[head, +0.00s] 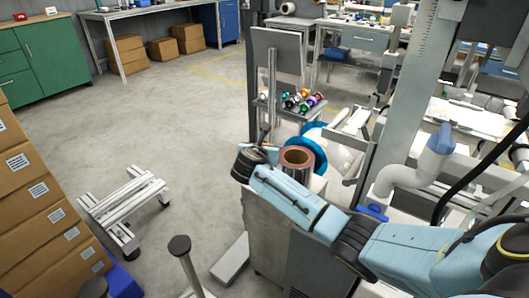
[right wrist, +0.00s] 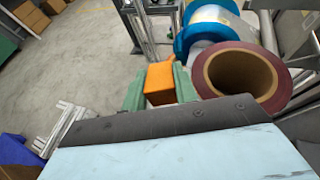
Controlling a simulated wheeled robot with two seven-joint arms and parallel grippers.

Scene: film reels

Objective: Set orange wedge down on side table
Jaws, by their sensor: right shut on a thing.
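The orange wedge (right wrist: 160,84) shows in the right wrist view, between the green fingers of my right gripper (right wrist: 161,88), which is shut on it. It is held up over the grey floor area, left of the reels. In the head view, my light blue right arm reaches in from the right and hides the wedge and the gripper. Which surface is the side table is not certain; a small stand (head: 262,104) with several coloured spools is beyond the arm. My left gripper is not in view.
A brown-red roll (head: 297,158) and a blue-flanged reel (head: 318,150) stand close right of the gripper; the roll also shows in the wrist view (right wrist: 270,58). A grey cabinet (head: 268,235) is below my arm. Stacked cartons (head: 30,200) stand left. Open floor (head: 150,130) lies between.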

